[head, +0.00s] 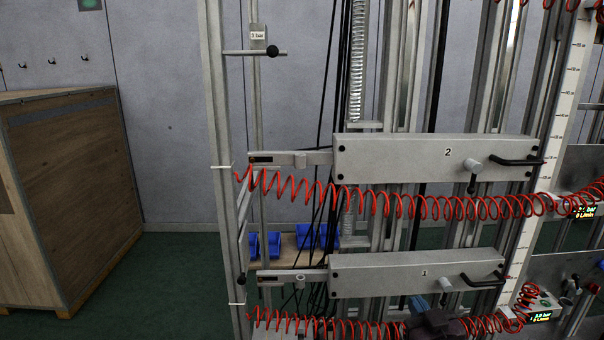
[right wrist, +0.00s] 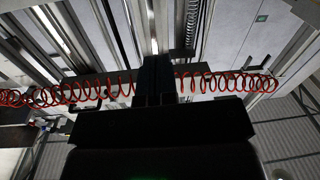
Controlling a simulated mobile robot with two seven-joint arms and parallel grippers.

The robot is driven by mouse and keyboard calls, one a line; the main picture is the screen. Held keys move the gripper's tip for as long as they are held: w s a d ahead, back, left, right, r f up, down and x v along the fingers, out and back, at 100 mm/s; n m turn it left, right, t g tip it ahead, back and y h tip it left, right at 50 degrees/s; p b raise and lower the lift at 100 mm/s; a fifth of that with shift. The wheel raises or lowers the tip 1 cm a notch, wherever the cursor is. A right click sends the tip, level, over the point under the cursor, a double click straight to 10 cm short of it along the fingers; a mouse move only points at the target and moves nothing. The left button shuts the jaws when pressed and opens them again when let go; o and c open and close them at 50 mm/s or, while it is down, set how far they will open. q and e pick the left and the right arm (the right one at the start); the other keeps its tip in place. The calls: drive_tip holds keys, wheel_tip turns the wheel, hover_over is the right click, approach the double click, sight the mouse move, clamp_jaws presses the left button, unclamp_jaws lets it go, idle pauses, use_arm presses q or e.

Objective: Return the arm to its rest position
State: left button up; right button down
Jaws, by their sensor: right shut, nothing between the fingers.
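Most of my right arm is out of view. My left gripper is not in view.
The grey box marked 2 (head: 400,159) hangs above box 1, both with black handles. Red coiled hoses (head: 400,205) stretch across the metal frame (head: 222,120). Blue bins (head: 318,236) stand behind. A wooden crate (head: 75,200) is at left, with free green floor between.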

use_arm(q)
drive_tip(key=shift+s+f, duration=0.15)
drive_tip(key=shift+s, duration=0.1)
use_arm(e)
drive_tip(key=s+d+f+g+h, duration=0.1)
drive_tip(key=s+d+f+g, duration=0.1)
drive_tip(key=s+f, duration=0.9)
drive_tip(key=s+d+f+m+g+h, duration=0.1)
drive_tip(key=s+f+g, duration=0.3)
drive_tip(key=s+f, duration=0.7)
drive_tip(key=shift+s+d+f+m, duration=0.35)
drive_tip(key=shift+s+d, duration=0.5)
drive_tip(key=shift+s, duration=0.4)
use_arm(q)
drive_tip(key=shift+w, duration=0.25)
